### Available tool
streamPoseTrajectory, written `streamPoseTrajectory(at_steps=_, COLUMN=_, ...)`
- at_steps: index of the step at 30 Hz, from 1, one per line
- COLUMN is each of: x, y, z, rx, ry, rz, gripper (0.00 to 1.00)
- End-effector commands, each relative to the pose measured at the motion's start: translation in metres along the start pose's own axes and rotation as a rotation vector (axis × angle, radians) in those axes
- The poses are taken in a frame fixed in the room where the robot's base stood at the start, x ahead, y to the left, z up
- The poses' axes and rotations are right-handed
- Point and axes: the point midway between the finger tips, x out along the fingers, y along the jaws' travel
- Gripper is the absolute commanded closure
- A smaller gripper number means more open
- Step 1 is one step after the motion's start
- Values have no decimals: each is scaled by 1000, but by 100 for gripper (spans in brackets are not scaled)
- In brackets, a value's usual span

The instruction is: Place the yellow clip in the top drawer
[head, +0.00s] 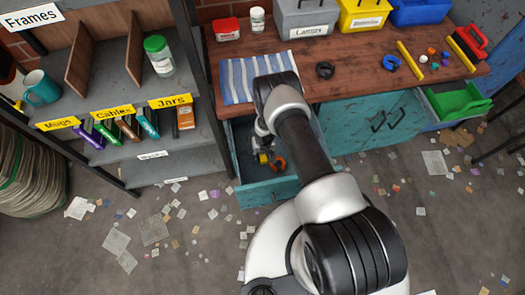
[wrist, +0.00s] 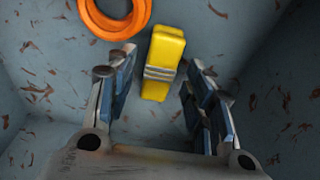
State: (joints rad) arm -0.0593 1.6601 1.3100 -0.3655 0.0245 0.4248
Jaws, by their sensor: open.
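The yellow clip (wrist: 162,62), a small yellow block with grey bands, is inside the open teal drawer (head: 268,193) under the left of the workbench. It also shows in the head view (head: 263,158), small and partly hidden by my gripper. My gripper (head: 262,142) reaches down into this drawer. In the wrist view my gripper (wrist: 150,88) is open, with its fingers on either side of the clip's near end and gaps on both sides. The clip appears to lie on the drawer floor.
An orange ring (wrist: 115,18) lies left of the clip in the drawer; it shows in the head view (head: 279,164) too. The drawer walls surround my gripper. The workbench top (head: 340,88) overhangs behind, with a striped cloth (head: 238,78). A shelf unit (head: 135,172) stands left.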

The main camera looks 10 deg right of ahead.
Motion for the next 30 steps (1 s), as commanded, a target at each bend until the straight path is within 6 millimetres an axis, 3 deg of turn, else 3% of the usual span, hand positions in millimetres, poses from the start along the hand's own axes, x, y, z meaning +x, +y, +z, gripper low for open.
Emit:
streamPoseTrajectory(at_steps=1, x=-14, y=0, z=-1, rx=-2, ry=0, rz=0, gripper=52)
streamPoseTrajectory(at_steps=3, x=-22, y=0, z=-1, rx=-1, ry=-1, rz=0, gripper=52)
streamPoseTrajectory(at_steps=18, x=-74, y=0, z=-1, rx=-2, ry=1, rz=0, gripper=52)
streamPoseTrajectory(at_steps=30, x=-100, y=0, z=0, rx=-2, ry=0, rz=0, gripper=52)
